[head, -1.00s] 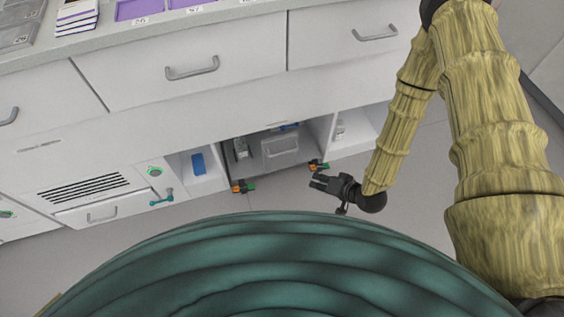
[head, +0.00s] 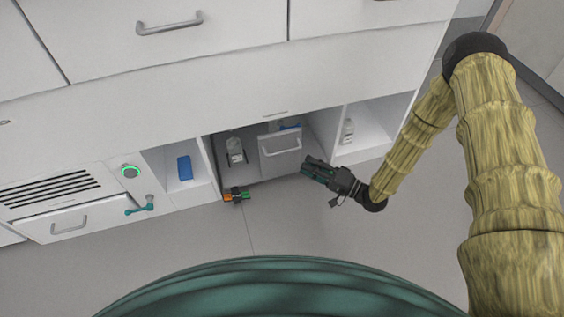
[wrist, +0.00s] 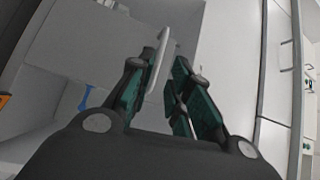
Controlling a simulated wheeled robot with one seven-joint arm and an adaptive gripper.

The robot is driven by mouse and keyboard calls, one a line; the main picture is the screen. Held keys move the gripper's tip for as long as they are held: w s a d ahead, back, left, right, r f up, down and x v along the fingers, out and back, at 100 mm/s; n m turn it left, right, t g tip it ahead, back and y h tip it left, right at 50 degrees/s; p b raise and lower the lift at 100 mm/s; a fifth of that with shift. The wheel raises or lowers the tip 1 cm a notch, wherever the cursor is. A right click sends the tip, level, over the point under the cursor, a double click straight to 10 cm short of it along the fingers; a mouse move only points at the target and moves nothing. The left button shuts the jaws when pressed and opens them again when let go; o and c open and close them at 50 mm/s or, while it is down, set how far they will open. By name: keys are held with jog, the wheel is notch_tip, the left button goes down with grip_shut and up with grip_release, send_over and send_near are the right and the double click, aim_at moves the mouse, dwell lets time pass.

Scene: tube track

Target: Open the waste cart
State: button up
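The waste cart appears to be the grey box-like front (head: 276,162) with a pale bar handle (head: 281,149), in the open bay under the counter. My gripper (head: 308,166) is just right of the handle in the head view, pointing toward the bay. In the wrist view my gripper (wrist: 168,88) is open, its two dark green-padded fingers apart. A pale bar, likely the handle (wrist: 161,62), shows between the fingers, close to the left one. I cannot tell whether they touch.
An orange, black and green latch-like part (head: 236,196) is at the bay's lower left corner. A bottle (head: 235,150) stands inside the bay. Side niches hold a blue object (head: 184,167) and a small bottle (head: 348,130). A teal lever (head: 140,206) juts out at left. The floor in front is clear.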

aim_at(282, 152)
jog(key=shift+w+f+y+b, duration=0.1)
jog(key=shift+f+y+b, duration=0.2)
jog(key=b+x, duration=0.4)
jog(key=x, duration=0.6)
jog(key=shift+w+a+r, duration=0.1)
jog(key=shift+a+r, duration=0.05)
jog(key=shift+a, duration=0.15)
grip_shut()
